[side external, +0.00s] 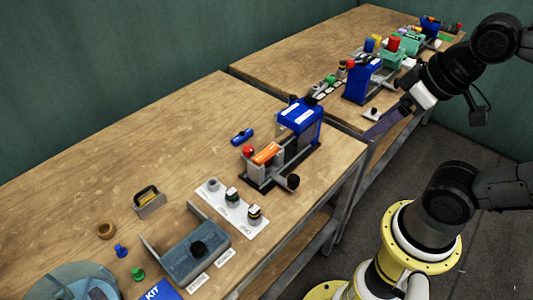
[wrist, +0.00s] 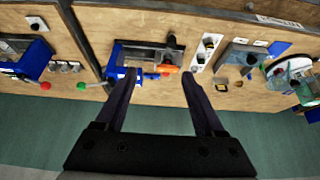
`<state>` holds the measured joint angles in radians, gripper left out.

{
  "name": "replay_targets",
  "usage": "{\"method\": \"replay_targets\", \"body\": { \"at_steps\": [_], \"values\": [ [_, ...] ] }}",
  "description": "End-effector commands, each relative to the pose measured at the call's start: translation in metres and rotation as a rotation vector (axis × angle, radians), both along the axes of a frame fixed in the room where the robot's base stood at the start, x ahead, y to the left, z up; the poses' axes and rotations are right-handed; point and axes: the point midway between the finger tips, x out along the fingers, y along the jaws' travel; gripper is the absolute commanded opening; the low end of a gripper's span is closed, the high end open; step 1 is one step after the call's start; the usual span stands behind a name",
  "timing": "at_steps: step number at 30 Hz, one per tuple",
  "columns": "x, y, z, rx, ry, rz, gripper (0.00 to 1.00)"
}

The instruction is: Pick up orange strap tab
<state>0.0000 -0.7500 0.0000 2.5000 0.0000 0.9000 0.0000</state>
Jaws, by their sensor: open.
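The orange strap tab (side external: 266,153) lies on the dark-based press (side external: 262,184) on the near bench, between a red ball knob and the blue press block (side external: 301,118). It also shows in the wrist view (wrist: 168,69), between my two fingers in the picture. My gripper (side external: 372,134) is open and empty, in the air to the right of the press and above the bench's right edge, apart from the tab. In the wrist view its dark fingers (wrist: 160,76) stand wide apart. The tab's far end is partly hidden by the press.
A white plate (side external: 231,208) with several knobs and a grey tray (side external: 185,248) stand in front of the press. A blue part (side external: 242,136) lies behind it. A second bench (side external: 285,62) holds more presses. Bare wood (side external: 120,160) is free at the left.

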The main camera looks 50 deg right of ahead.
Motion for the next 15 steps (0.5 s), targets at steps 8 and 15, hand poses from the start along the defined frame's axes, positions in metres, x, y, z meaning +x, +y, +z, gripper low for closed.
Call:
{"method": "replay_targets", "body": {
  "at_steps": [8, 15],
  "values": [
    [0.0000, 0.0000, 0.0000, 0.000, 0.000, 0.000, 0.68],
    [-0.0002, 0.0000, 0.0000, -0.016, 0.001, 0.029, 0.68]
  ]
}}
